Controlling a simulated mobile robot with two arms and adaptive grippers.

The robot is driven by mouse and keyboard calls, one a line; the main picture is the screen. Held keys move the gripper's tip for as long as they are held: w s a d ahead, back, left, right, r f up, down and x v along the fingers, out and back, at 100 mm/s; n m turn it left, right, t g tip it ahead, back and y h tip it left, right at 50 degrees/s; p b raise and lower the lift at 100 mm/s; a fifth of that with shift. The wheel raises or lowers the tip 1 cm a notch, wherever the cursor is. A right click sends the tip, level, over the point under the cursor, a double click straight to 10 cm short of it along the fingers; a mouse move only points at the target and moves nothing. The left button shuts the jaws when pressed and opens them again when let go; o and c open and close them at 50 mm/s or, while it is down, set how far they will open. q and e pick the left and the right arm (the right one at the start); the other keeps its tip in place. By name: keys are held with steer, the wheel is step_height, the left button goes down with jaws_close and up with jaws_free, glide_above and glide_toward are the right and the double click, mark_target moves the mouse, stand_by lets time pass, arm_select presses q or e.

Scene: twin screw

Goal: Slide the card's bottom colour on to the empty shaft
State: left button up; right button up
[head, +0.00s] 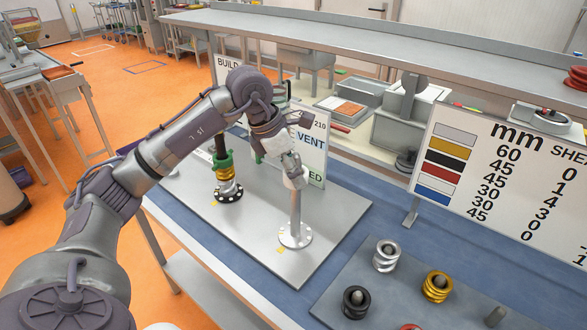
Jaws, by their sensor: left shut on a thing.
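My left gripper (289,163) is shut on a whitish ring-like screw element (295,179) at the top of the bare silver shaft (295,212). The element lines up with the shaft; I cannot tell whether it is around the tip or just above it. The other shaft, to the left, carries a green element (222,161) above a yellow element (226,183), with dark parts above and at its base. The build card (313,143) stands behind my left arm, which hides most of it, including most of its colour rows.
A legend board (500,180) with colour swatches stands at right.

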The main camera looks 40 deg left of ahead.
arm_select(q)
steer(key=shift+f+b, duration=1.85)
steer(key=shift+f, duration=0.55)
steer(key=o, duration=1.3)
steer(key=shift+r, duration=0.1)
glide_toward(294, 188)
steer(key=w+a, duration=0.2)
steer(key=shift+s, duration=0.15)
